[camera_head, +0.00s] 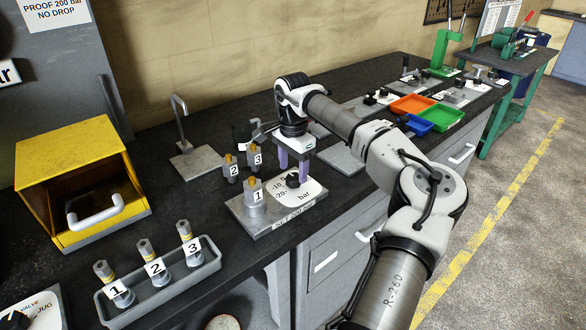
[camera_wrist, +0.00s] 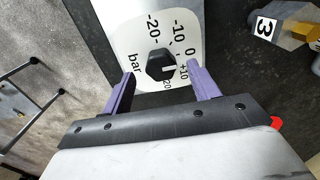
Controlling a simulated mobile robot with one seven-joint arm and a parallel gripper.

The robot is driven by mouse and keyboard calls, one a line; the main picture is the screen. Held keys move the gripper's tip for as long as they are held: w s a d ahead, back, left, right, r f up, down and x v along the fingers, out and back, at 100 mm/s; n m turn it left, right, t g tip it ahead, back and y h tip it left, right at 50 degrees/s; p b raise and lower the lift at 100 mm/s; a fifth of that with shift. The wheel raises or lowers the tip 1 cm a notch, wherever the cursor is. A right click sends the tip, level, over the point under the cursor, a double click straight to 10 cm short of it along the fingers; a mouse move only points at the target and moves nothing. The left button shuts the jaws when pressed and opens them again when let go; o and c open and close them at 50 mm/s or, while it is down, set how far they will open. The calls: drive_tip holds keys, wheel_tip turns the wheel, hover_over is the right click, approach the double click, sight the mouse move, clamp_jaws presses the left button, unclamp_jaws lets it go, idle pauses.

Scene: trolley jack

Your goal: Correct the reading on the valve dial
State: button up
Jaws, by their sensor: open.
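The valve dial is a white plate (camera_head: 313,190) with a black knob (camera_head: 292,181), on a grey block beside a valve tagged 1 (camera_head: 254,196). In the wrist view the dial face (camera_wrist: 185,45) reads bar, with marks from -20 through 0 to +20. A white line on the knob (camera_wrist: 158,64) points toward the lower right, seemingly between +10 and +20. My gripper (camera_head: 293,165) points down over the dial, its purple fingers open. In the wrist view the fingertips (camera_wrist: 160,75) are on either side of the knob, with gaps; contact does not show.
Valves tagged 2 (camera_head: 231,168) and 3 (camera_head: 254,158) stand close behind the dial block. A grey tray (camera_head: 170,288) holds three more tagged valves at the front left. A yellow box (camera_head: 75,165) stands at left. Coloured trays (camera_head: 413,103) lie farther right.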

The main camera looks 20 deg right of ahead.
drive_tip(key=shift+f, duration=1.1)
drive_tip(key=c, duration=1)
drive_tip(key=shift+o, duration=0.2)
